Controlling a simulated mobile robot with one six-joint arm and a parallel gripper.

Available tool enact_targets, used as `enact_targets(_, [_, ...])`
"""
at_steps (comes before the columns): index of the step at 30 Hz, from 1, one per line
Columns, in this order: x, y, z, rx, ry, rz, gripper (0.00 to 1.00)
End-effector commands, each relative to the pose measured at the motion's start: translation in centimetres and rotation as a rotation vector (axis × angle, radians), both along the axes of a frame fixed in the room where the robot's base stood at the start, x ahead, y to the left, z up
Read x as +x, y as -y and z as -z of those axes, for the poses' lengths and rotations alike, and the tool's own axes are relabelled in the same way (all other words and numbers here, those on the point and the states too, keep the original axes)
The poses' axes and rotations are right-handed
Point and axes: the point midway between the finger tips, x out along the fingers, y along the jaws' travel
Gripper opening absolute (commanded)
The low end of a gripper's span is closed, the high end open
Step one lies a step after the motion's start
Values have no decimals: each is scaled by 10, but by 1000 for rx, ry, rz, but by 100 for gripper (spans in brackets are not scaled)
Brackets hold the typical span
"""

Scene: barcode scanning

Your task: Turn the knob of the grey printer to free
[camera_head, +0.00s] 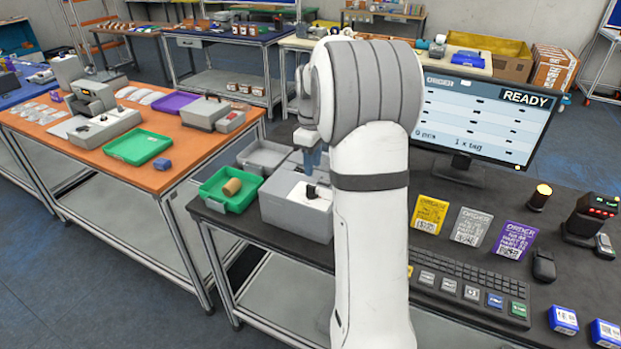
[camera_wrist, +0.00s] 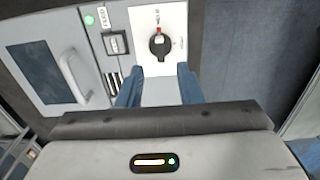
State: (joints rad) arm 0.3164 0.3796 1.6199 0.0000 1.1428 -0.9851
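The grey printer (camera_head: 290,218) stands on the dark bench, left of my arm. Its black knob (camera_wrist: 160,44) sits on a white plate in the wrist view, with a red mark at its upper edge. Small lettering around the knob is too small to read. The knob also shows as a dark spot on the printer's top in the head view (camera_head: 311,193). My gripper (camera_wrist: 160,70) is open, its two blue fingers apart and empty, with the knob just beyond the fingertips. In the head view my gripper (camera_head: 312,164) hangs above the printer.
Beside the knob are a black switch (camera_wrist: 116,43), a green light (camera_wrist: 89,20) and a handle (camera_wrist: 75,76). A green tray (camera_head: 214,203) with a brown roll and a grey tray (camera_head: 262,158) stand by the printer. A monitor (camera_head: 470,125) and keyboard (camera_head: 470,286) are right of my arm.

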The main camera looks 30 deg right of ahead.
Motion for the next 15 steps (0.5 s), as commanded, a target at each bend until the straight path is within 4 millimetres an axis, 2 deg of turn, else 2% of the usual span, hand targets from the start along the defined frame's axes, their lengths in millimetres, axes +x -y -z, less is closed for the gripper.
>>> enact_targets(9, [-1,0,49,1,-3,2,33])
enact_targets(15, [-1,0,67,0,0,3,33])
